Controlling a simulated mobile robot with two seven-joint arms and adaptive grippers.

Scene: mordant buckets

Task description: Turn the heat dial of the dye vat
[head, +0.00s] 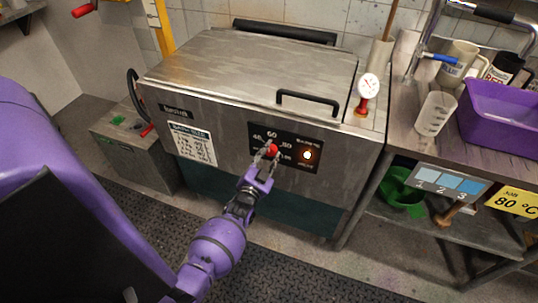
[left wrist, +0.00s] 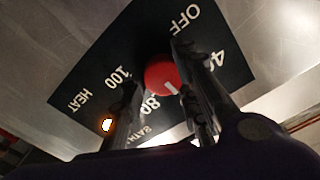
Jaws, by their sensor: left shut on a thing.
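The dye vat (head: 230,105) is a grey steel box with a shut lid. Its black heat panel (head: 308,143) carries a red heat dial (head: 273,150), with 40, 60 and 80 readable around it. My left gripper (head: 268,154) is shut on the dial, fingers on either side. In the left wrist view the round red dial (left wrist: 160,75) sits between the dark fingers (left wrist: 157,98). A short white mark on the dial points down-right, beside the 80; a finger covers the scale there. OFF and 100 also show. My right gripper is not in view.
An orange lamp (head: 307,155) glows on the panel, right of the dial. A shelf bench with a purple tub (head: 505,122) stands at right. A grey box (head: 130,145) stands left.

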